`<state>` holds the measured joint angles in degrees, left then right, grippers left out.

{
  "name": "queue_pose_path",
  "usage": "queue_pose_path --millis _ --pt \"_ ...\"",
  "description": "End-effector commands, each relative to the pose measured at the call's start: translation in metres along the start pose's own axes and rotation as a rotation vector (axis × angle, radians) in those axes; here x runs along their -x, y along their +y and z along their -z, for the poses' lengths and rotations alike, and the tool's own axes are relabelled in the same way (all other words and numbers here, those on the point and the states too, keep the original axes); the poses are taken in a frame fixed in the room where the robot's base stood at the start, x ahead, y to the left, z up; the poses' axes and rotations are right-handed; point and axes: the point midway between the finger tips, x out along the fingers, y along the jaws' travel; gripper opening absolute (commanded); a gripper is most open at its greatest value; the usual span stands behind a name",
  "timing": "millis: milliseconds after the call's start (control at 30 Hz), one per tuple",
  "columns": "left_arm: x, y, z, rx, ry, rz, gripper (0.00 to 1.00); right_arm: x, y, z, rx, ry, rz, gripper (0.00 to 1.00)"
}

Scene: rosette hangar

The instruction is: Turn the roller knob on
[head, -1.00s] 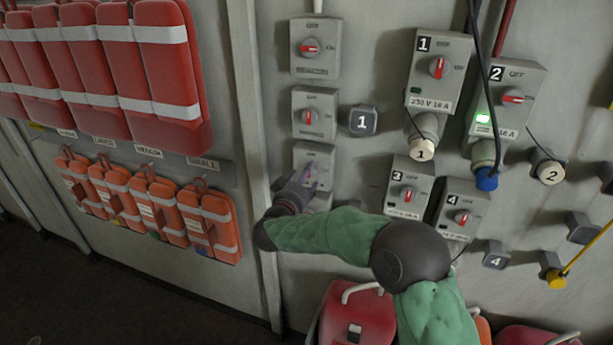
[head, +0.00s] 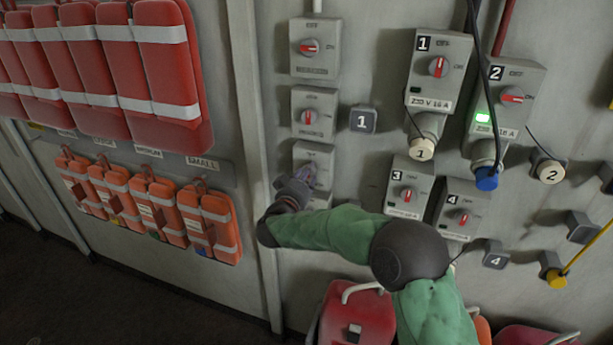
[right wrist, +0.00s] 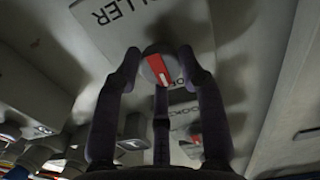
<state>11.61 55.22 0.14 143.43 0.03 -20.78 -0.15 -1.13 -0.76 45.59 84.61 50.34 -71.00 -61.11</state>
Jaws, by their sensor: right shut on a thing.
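The roller knob (right wrist: 158,66) is a round grey knob with a red and white bar, on a grey box (right wrist: 100,30) lettered "ROLLER" in the right wrist view. The red bar is tilted slightly from upright there. My right gripper (right wrist: 159,56) is shut on the knob, with dark fingers at its sides and a third one below. My left gripper is not in view.
Two similar switch boxes (head: 315,47) (head: 314,113) stand above, with a block marked 1 (head: 363,120) to the right. Numbered power boxes (head: 440,70) with cables are further right. Orange packs (head: 208,225) hang left of a vertical wall strip (head: 250,150).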

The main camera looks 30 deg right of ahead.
Motion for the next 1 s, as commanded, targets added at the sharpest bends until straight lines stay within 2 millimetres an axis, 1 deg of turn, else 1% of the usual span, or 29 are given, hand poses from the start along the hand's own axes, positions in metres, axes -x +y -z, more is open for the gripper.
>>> queue_pose_path --millis 33,267,667,1000 --pt "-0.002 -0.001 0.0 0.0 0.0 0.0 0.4 0.0 0.0 0.002 -0.019 0.005 0.0 0.08" --pt "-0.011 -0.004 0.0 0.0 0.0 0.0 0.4 0.0 0.0 0.002 -0.154 0.006 0.0 0.08" --pt "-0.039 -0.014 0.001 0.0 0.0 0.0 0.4 0.0 0.001 0.001 -0.525 0.008 0.002 0.08" --pt "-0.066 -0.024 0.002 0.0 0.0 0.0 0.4 0.0 0.002 0.001 -0.85 0.008 0.002 0.08"
